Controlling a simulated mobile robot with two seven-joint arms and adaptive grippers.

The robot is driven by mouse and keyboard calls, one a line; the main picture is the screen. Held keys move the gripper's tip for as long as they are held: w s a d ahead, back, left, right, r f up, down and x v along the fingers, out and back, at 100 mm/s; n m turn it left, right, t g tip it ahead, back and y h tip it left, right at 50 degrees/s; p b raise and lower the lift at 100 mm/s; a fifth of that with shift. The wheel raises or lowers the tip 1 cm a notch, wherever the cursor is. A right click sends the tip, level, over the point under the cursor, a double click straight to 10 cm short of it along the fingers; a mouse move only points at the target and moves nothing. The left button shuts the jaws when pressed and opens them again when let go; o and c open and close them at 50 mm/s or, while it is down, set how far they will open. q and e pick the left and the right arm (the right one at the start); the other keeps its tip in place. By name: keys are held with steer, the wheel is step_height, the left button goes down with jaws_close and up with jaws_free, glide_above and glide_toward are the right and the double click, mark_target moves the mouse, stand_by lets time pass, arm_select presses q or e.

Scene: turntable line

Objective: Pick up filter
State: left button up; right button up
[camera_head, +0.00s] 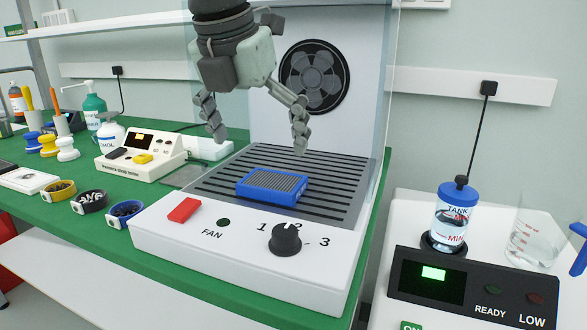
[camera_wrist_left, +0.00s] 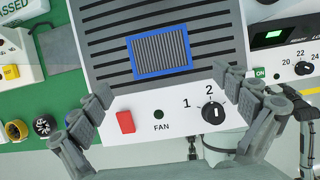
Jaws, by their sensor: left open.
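The filter (camera_head: 272,187) is a flat block with a blue frame and a grey pleated face. It lies on the dark slotted grille of the white fan unit (camera_head: 230,258). In the left wrist view the filter (camera_wrist_left: 160,54) is at the upper middle, fully visible. My left gripper (camera_head: 258,140) is open and empty, hanging above the filter with its fingers spread and pointing down. In the left wrist view the fingers of my left gripper (camera_wrist_left: 168,92) show on either side, apart from the filter.
The fan unit has a back panel with a round fan (camera_head: 314,77), clear side panels, a red switch (camera_head: 184,210) and a black knob (camera_head: 286,240). Small bowls (camera_head: 89,201) and a white instrument (camera_head: 141,155) stand left. A tank device (camera_head: 455,215) and beaker (camera_head: 533,243) stand right.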

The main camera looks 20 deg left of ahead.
mark_target(272, 181)
arm_select(q)
steer(key=shift+w+f, duration=0.2)
steer(key=shift+w, duration=0.1)
steer(key=shift+x, duration=1.15)
steer(key=x, duration=0.3)
steer(key=shift+f+p, duration=0.35)
steer(key=shift+f, duration=0.05)
steer(key=shift+w+f, duration=0.25)
steer(key=shift+f, duration=0.2)
steer(key=c, duration=1.1)
steer(key=shift+c, duration=0.2)
arm_select(e)
steer(key=shift+s+a+f, duration=0.1)
steer(key=shift+s+f, duration=0.15)
steer(key=shift+f, duration=0.8)
arm_select(q)
steer(key=shift+r, duration=0.15)
